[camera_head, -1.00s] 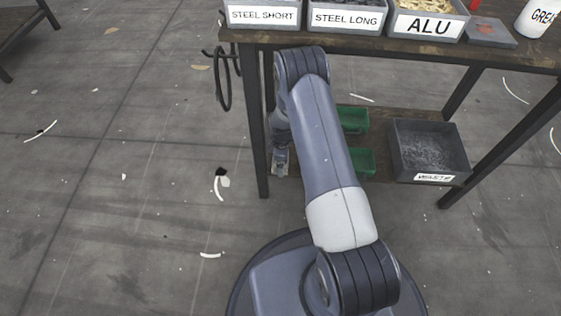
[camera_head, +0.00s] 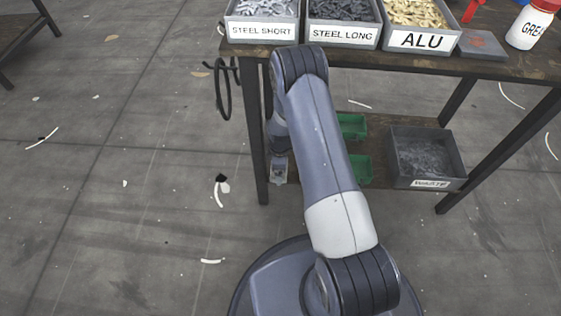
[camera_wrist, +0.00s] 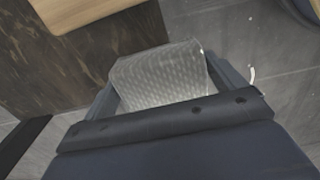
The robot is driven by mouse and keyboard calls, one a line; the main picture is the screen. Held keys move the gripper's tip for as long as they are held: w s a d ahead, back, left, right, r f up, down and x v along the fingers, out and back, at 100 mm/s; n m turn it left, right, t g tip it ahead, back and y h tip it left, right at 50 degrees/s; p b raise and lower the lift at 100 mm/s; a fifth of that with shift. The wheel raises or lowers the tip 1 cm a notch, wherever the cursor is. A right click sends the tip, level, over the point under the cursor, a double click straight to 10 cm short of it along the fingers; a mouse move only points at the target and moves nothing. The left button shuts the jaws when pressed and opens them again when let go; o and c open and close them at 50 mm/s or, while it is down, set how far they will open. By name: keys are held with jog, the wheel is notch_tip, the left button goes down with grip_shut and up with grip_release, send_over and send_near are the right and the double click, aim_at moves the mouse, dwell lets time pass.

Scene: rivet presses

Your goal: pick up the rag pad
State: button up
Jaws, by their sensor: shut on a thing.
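The rag pad (camera_wrist: 160,77) is a light grey, textured pad in the middle of the wrist view. My gripper (camera_wrist: 168,84) is shut on it, with one finger at each side of the pad. In the head view my gripper (camera_head: 279,178) is small and low beside the table's left front leg, near the lower shelf, and the pad cannot be made out clearly there. The pad's lower part is hidden behind the gripper body in the wrist view.
The table (camera_head: 400,62) carries bins marked STEEL SHORT (camera_head: 262,30), STEEL LONG (camera_head: 343,35) and ALU (camera_head: 418,40), plus a white bottle (camera_head: 530,25). Green bins (camera_head: 352,125) and a grey bin (camera_head: 428,155) stand on the lower shelf. A black cable (camera_head: 222,90) hangs at left. Floor at left is open.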

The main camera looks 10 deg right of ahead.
jog(key=s+a+p, duration=0.1)
jog(key=s+a, duration=0.1)
jog(key=s, duration=0.5)
jog(key=s+a+p, duration=0.2)
jog(key=s, duration=0.5)
jog(key=shift+s+a, duration=0.4)
jog(key=o, duration=0.4)
jog(key=c, duration=0.3)
